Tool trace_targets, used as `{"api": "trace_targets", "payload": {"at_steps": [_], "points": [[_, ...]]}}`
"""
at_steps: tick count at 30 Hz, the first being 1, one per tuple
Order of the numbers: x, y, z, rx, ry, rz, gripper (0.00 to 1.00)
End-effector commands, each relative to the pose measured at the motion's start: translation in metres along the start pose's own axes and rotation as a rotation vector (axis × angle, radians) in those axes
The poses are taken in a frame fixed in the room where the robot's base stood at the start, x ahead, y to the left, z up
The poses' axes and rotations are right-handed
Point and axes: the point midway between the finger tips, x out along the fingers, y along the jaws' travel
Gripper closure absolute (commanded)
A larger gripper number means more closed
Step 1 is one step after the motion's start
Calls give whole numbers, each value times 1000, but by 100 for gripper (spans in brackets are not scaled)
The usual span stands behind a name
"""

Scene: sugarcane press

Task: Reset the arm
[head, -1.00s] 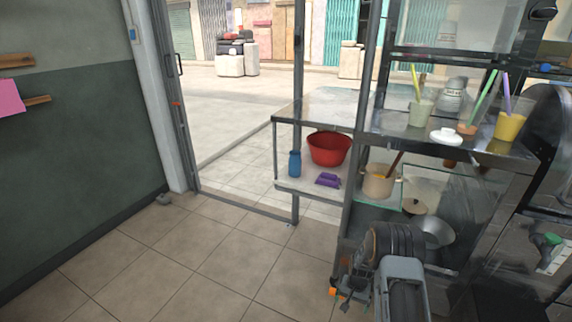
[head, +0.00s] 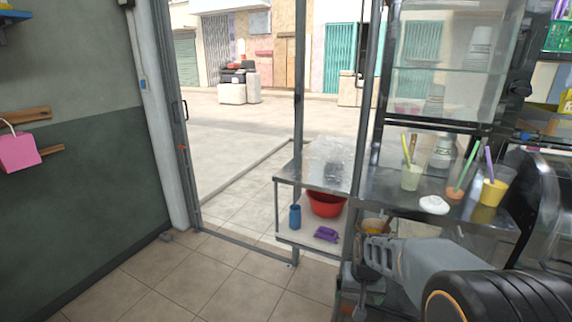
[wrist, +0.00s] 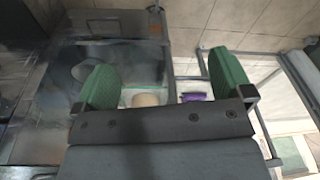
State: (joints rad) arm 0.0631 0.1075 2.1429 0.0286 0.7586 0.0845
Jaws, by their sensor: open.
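My gripper (wrist: 165,80) shows in the wrist view with its two green finger pads wide apart. Nothing is between them close up. Past the pads, a pale round shape and a purple item (wrist: 197,96) lie farther off. In the head view my arm reaches from the lower right corner toward the shelves, in front of the brown pot (head: 374,228). The finger pads are not clear in that view, and I cannot tell whether the gripper touches anything.
A metal table (head: 322,160) bears a red basin (head: 326,205), a blue bottle (head: 295,217) and a purple item (head: 326,234) on its lower shelf. Cups and a white lid (head: 433,205) stand on the counter. The tiled floor (head: 190,275) at left is clear.

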Motion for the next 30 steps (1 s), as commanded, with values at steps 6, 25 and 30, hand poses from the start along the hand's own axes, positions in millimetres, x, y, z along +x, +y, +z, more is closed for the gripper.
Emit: {"api": "trace_targets", "payload": {"at_steps": [6,25,30], "points": [[-135,-8,53,-93,98,-8,2],[-205,-7,109,-175,178,-10,2],[-205,-7,109,-175,178,-10,2]]}}
